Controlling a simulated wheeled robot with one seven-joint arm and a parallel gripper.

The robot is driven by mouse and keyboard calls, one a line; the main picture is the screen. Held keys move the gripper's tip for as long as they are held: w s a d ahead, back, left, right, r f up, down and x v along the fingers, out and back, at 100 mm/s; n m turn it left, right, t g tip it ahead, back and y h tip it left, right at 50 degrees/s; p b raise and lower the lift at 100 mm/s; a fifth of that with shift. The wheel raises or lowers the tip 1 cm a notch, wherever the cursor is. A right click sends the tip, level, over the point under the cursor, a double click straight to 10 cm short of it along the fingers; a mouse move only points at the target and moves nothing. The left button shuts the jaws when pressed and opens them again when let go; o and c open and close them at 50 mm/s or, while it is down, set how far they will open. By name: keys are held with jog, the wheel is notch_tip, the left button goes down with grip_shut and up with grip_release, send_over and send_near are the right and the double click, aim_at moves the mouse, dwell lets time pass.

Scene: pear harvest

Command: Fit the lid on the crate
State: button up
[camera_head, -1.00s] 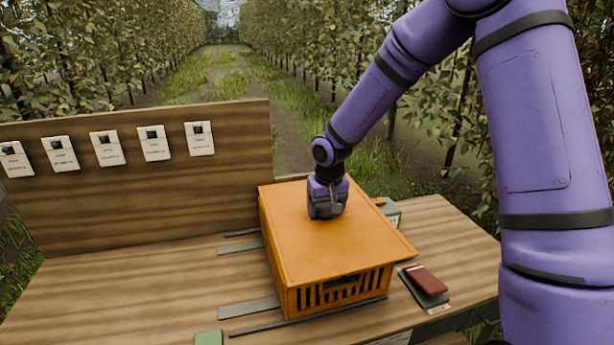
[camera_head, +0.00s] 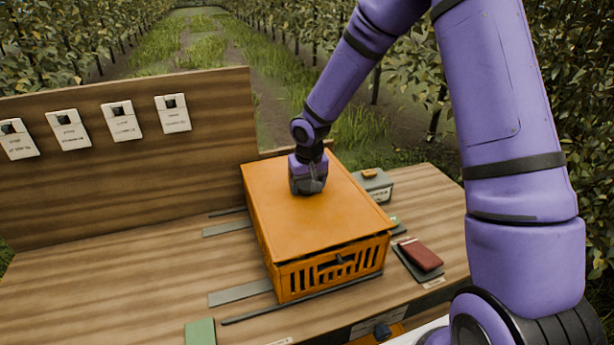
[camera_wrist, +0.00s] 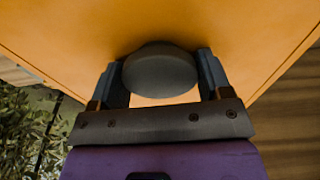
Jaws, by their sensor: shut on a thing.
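The orange lid (camera_head: 300,225) lies over the top of the orange slatted crate (camera_head: 291,284) on the wooden table. Its edges run roughly in line with the crate walls. A thin dark line shows under its front edge, and I cannot tell whether it is fully seated. My gripper (camera_head: 308,188) points down at the middle of the lid. In the wrist view its two fingers are shut on the lid's dark rounded knob (camera_wrist: 160,72), one on each side. The lid (camera_wrist: 70,35) fills much of that view. The crate's far side is hidden.
A dark red book-like object (camera_head: 421,254) lies on a dark pad right of the crate. A grey box (camera_head: 375,186) stands behind it. A wooden board (camera_head: 130,175) with white cards rises at the back left. The table's left part is mostly clear.

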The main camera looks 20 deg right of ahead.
aim_at(309, 186)
jog(key=shift+f, duration=0.5)
jog(key=shift+f, duration=0.6)
dwell(1.4)
jog(key=o, duration=0.8)
jog(key=shift+s, duration=0.1)
jog(key=shift+s+r, duration=0.2)
jog(key=shift+r, duration=1.65)
jog(key=shift+s+r, duration=0.25)
jog(key=shift+r, duration=1.55)
jog(key=shift+s+r, duration=0.2)
jog(key=shift+r, duration=1.65)
